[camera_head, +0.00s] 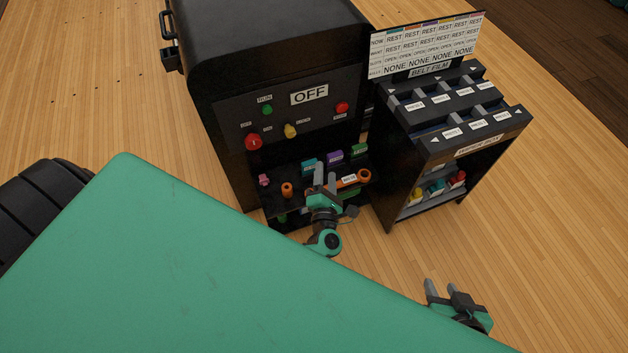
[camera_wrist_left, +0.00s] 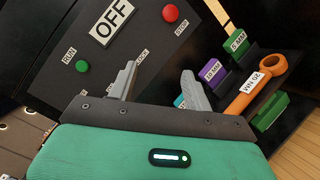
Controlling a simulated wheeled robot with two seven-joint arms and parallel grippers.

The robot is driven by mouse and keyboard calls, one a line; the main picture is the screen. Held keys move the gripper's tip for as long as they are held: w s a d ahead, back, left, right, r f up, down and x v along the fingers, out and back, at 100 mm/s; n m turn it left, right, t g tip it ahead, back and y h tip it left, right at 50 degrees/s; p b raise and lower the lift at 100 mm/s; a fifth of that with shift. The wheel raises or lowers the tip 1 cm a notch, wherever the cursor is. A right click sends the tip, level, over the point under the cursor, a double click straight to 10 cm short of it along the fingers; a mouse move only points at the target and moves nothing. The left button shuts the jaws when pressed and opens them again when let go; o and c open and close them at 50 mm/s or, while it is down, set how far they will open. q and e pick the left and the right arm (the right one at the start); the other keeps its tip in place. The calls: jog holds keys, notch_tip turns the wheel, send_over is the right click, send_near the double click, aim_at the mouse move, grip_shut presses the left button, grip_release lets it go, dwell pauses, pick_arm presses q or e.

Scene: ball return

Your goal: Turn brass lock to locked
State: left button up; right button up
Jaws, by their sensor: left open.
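The brass lock (camera_head: 290,131) is a small yellow knob on the black machine's control panel, below the OFF sign (camera_head: 309,94). Its turn position is too small to tell. My left gripper (camera_head: 325,174) is open and empty, below and right of the lock and apart from it, in front of the tool shelf. In the left wrist view, the left gripper (camera_wrist_left: 158,72) points toward the panel; a finger stands near the lock label (camera_wrist_left: 142,57), and the lock itself is not visible there. My right gripper (camera_head: 440,284) is at the lower right, fingers apart and empty.
The panel also has a green RUN button (camera_head: 267,110), a red button (camera_head: 342,108) and a red knob (camera_head: 254,142). The shelf below holds coloured blocks and an orange wrench (camera_wrist_left: 262,88). A black rack (camera_head: 440,146) stands to the right. A green surface (camera_head: 180,270) fills the foreground.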

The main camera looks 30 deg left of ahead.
pick_arm(q)
jog(key=s+d+f+m+g+h+p, duration=0.2)
jog(key=s+f+m+h+p, duration=0.2)
jog(key=s+m+p, duration=0.3)
jog(key=s+d+f+m+g+h+p, duration=0.1)
jog(key=s+f+m+g+h+p, duration=0.2)
jog(key=m, duration=1)
jog(key=s+f+h+p, duration=0.2)
jog(key=s+f+p, duration=0.1)
jog(key=s+p, duration=0.1)
jog(key=shift+d+f+g+p, duration=0.3)
jog(key=shift+d+f+p, duration=0.1)
jog(key=shift+p, duration=0.45)
